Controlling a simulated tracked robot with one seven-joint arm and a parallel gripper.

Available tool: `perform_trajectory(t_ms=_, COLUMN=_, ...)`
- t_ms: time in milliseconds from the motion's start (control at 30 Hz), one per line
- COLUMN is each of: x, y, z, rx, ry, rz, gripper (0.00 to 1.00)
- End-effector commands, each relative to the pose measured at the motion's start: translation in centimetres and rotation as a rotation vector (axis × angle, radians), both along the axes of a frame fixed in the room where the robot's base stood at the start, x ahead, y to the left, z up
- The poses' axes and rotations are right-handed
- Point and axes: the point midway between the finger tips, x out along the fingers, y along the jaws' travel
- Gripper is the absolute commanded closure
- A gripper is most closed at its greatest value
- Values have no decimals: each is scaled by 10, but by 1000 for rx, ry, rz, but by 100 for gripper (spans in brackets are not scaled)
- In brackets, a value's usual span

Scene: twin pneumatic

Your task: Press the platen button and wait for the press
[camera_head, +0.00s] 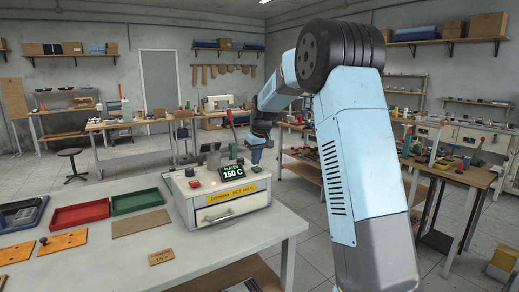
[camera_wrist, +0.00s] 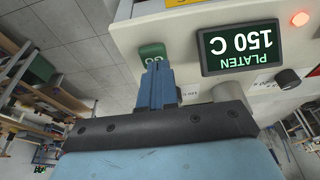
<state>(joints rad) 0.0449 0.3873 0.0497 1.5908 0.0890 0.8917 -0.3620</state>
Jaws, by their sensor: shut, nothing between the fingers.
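The white press unit (camera_head: 190,215) stands on the bench's right end, with a yellow label and a drawer handle on its front. Its dark display (camera_head: 233,172) reads PLATEN 150 C; it shows upside down in the wrist view (camera_wrist: 240,45). A green button (camera_wrist: 152,50) marked GO sits beside the display. My gripper (camera_wrist: 158,66) is shut and empty, its fingertips overlapping the button's near edge. I cannot tell whether they touch or press it. In the head view my gripper (camera_head: 256,157) is at the unit's right rear, and the green button is not distinguishable.
A red lamp (camera_wrist: 300,18) glows beside the display, with a dark knob (camera_wrist: 288,78) near it. A red tray (camera_head: 80,214), a green tray (camera_head: 139,201) and a brown board (camera_head: 141,222) lie left of the unit. The bench front (camera_head: 215,250) is mostly clear.

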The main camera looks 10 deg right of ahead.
Motion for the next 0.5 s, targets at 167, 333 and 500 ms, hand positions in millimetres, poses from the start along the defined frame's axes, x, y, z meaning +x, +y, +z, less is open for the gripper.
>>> perform_trajectory(t_ms=167, x=0, y=0, z=-12, rx=0, ry=0, rz=0, gripper=100)
perform_trajectory(t_ms=333, x=0, y=0, z=-14, rx=0, ry=0, rz=0, gripper=100)
perform_trajectory(t_ms=500, x=0, y=0, z=-14, rx=0, ry=0, rz=0, gripper=100)
